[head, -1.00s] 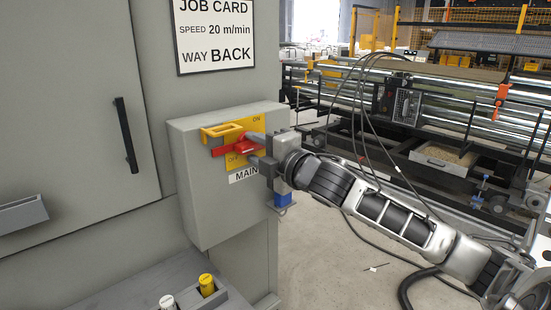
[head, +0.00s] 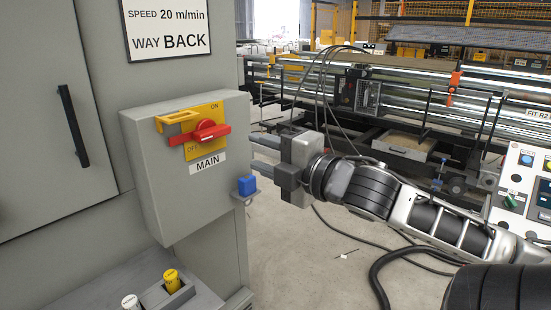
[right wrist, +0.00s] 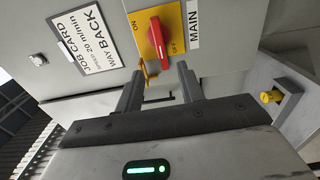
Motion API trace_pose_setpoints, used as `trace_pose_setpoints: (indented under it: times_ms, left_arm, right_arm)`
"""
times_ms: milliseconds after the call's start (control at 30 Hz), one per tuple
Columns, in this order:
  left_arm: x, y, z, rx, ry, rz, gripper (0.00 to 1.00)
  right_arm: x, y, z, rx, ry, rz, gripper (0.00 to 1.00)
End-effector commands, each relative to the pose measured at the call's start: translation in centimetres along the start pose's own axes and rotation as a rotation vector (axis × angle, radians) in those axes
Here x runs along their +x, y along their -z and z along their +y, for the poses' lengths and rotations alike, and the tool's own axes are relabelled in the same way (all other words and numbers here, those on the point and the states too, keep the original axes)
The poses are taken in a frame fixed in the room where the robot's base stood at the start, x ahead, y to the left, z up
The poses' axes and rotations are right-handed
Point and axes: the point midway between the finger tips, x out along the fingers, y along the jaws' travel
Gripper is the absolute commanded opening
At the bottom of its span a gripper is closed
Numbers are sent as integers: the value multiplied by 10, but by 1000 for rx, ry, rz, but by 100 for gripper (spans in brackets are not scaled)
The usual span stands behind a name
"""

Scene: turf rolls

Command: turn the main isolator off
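The main isolator is a red rotary handle (head: 200,135) on a yellow plate (head: 206,112), above a MAIN label, on a grey box (head: 160,190). The handle lies nearly level across the plate, with ON printed at upper right and OFF at lower left. In the right wrist view the red handle (right wrist: 158,42) shows ahead of the fingers, with OFF printed beside it. My right gripper (head: 254,142) is open and empty, to the right of the handle and apart from it. Its two fingers are spread in the right wrist view (right wrist: 160,74). My left gripper is not in view.
A yellow bracket (head: 175,118) juts out at the plate's upper left. A blue padlock-like block (head: 247,186) sits on a small ledge at the box's right side. Yellow (head: 172,279) and white (head: 130,302) capped pieces stand below. A control panel (head: 530,190) is at right.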

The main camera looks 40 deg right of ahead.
Motion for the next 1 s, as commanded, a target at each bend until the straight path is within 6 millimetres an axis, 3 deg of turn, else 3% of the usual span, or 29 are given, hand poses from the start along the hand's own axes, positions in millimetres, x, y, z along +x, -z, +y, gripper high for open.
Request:
trace_pose_setpoints:
  times_ms: [100, 300, 900, 1000]
  left_arm:
    - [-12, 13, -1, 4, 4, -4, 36]
    - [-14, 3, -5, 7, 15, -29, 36]
    - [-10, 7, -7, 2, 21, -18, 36]
    - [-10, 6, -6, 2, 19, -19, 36]
  right_arm:
    - [-14, 0, 4, 6, 5, -1, 38]
    - [-25, 0, 2, 0, 1, -1, 38]
    - [-26, 0, 0, -1, 0, 0, 38]
    - [-26, -3, -8, 27, 13, -10, 38]
